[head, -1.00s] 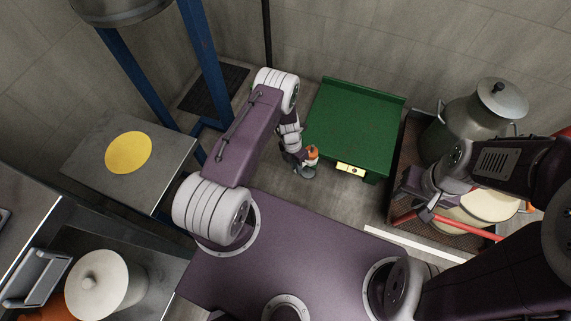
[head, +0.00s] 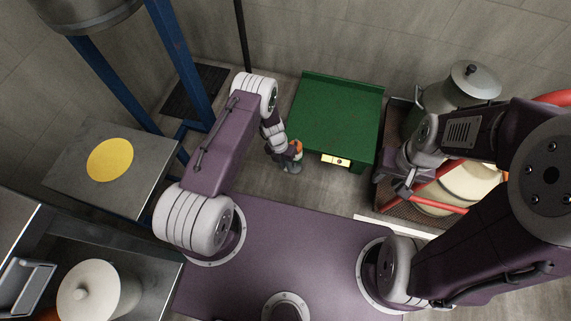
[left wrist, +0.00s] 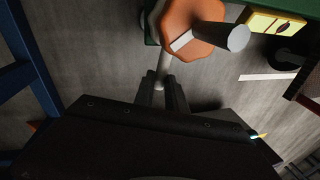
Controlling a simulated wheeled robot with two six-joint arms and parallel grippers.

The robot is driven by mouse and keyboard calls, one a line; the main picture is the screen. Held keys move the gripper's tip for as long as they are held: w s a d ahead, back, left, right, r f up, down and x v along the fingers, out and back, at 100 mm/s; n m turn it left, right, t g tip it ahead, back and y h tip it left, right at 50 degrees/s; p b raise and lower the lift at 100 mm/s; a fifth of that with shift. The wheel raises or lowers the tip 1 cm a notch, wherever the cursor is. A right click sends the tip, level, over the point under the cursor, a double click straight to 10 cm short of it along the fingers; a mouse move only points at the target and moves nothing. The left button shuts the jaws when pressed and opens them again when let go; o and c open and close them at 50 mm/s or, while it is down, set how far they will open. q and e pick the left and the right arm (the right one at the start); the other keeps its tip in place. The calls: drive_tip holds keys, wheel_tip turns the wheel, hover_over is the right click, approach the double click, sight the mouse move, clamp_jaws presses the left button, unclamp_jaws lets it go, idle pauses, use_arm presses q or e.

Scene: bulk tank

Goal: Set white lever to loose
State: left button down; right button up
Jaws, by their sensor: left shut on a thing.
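The white lever (left wrist: 165,73) is a pale thin bar that comes down from beside an orange disc (left wrist: 187,28) in the left wrist view. The disc carries a white stripe and a grey cylinder stub. My left gripper (left wrist: 163,94) is shut on the lever's lower end. In the head view my left gripper (head: 292,166) is low at the front left corner of the green table, next to the orange part (head: 297,146); the lever is too small to make out there. My right gripper (head: 396,183) hangs in front of the cart; its jaw opening is unclear.
The green table (head: 335,115) has a yellow label plate (head: 336,160) on its front. A cart (head: 382,190) with a metal can (head: 465,88) stands right. A steel table (head: 75,165) with a yellow disc and blue posts (head: 180,60) are left. Some floor is bare.

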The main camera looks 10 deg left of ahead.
use_arm(q)
drive_tip(key=c, duration=1.4)
unclamp_jaws()
drive_tip(key=shift+o, duration=0.2)
drive_tip(key=p+v, duration=0.5)
drive_tip(key=v, duration=0.4)
drive_tip(key=shift+w, duration=0.1)
